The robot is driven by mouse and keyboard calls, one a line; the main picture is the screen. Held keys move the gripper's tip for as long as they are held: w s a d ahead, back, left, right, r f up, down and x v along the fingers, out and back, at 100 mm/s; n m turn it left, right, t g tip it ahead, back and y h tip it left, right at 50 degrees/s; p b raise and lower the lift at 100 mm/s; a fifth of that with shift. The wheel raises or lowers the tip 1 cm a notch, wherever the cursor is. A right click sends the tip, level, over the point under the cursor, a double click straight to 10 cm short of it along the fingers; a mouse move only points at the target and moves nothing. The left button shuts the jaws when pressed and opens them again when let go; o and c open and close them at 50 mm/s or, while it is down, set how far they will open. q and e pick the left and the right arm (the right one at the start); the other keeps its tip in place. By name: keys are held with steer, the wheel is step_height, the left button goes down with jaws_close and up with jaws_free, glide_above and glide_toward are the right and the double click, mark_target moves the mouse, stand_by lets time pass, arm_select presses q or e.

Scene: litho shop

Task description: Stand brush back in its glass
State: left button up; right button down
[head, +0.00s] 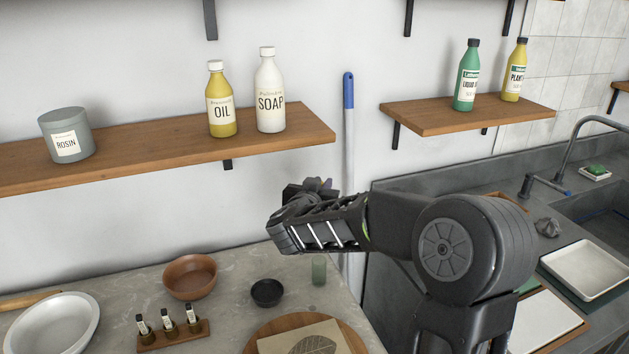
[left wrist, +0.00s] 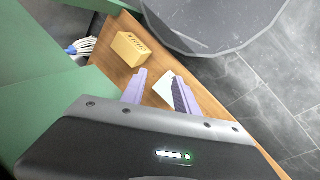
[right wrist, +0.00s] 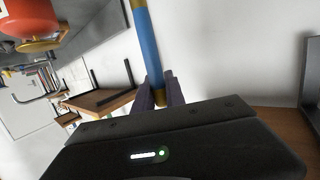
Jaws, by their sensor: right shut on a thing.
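My right gripper (right wrist: 159,92) is shut on the brush (right wrist: 149,45) in the right wrist view. The brush has a blue handle with gold-coloured bands, and it runs up out of that picture; its bristles are not seen. In the head view my right gripper (head: 322,184) is raised above the counter, mostly hidden behind its own wrist, and the brush is hidden there. A small greenish glass (head: 319,271) stands on the counter below and slightly to the right of the wrist. My left gripper (left wrist: 160,92) is open and empty in the left wrist view; it is outside the head view.
A black bowl (head: 267,292) stands left of the glass, with a brown bowl (head: 190,276) beyond it. A round wooden board (head: 258,328) lies in front. A shelf (head: 300,133) with bottles overhangs behind, and a blue-topped pole (head: 348,95) leans at the wall.

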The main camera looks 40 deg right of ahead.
step_height(320, 180, down, 12)
steer(key=b, duration=0.9)
stand_by(0.6)
steer(key=c, duration=1.3)
jaws_free()
steer(key=v, duration=0.8)
steer(key=shift+b, duration=0.45)
